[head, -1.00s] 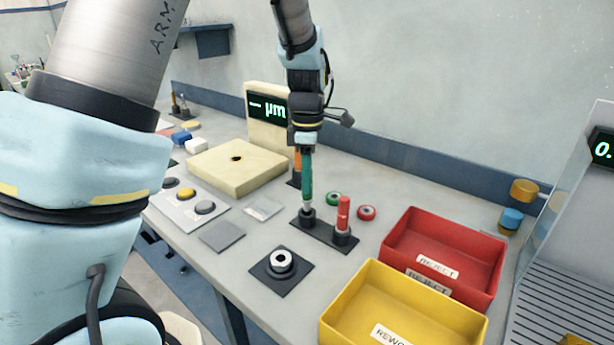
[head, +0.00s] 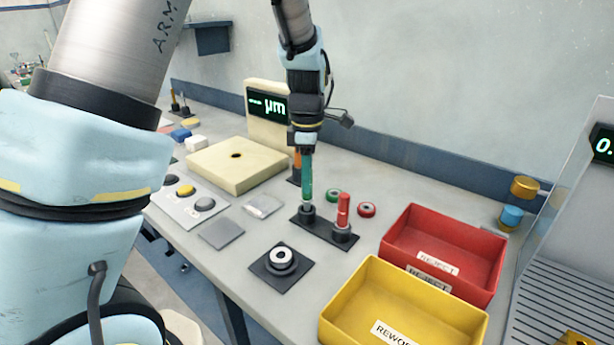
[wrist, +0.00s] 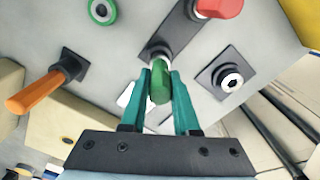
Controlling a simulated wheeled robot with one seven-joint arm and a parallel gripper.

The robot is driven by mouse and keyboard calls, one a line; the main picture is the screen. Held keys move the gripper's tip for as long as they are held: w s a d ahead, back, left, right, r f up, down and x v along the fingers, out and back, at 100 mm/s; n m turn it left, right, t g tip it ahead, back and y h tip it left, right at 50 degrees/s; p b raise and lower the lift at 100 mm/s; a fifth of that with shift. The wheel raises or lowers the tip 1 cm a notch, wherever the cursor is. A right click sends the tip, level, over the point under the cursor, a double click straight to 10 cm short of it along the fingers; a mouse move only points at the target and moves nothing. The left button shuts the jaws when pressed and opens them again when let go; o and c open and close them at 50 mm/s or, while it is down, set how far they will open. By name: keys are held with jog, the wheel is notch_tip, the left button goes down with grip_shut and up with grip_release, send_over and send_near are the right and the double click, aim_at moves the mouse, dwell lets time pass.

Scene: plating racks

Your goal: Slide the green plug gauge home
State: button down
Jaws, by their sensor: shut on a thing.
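My gripper (wrist: 159,95) is shut on the green plug gauge (wrist: 160,83), whose green handle shows between the teal fingers in the wrist view. In the head view my gripper (head: 307,178) points straight down and its fingers hide most of the handle. The gauge is upright, and its lower end is at the left socket (head: 307,211) of the dark two-socket rack (head: 324,231). How deep it sits in the socket I cannot tell. The red plug gauge (head: 343,211) stands in the right socket, close beside my gripper.
A ring on a dark square pad (head: 282,262) lies in front of the rack. Green (head: 333,195) and red (head: 366,209) rings lie behind it. An orange-handled gauge (wrist: 38,92) stands near the cream block (head: 236,170). Red (head: 445,249) and yellow (head: 403,307) bins stand right.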

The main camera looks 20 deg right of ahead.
jog(key=shift+f+b, duration=0.55)
jog(key=shift+f, duration=0.8)
jog(key=c, duration=0.6)
grip_release()
notch_tip(320, 180, up, 11)
jog(key=shift+f+b, duration=0.1)
jog(key=shift+b, duration=0.85)
jog(key=s+a+f+m, duration=0.1)
jog(key=a+m, duration=0.3)
jog(key=a, duration=0.6)
jog(key=s+a+f+m+t, duration=0.1)
jog(key=a+f+m, duration=0.3)
jog(key=a, duration=0.6)
jog(key=s+a+f+m, duration=0.2)
jog(key=a+m, duration=0.3)
jog(key=a, duration=0.5)
jog(key=shift+a+f+m+t, duration=0.1)
jog(key=shift+f+m+t, duration=0.2)
jog(key=shift+f, duration=0.35)
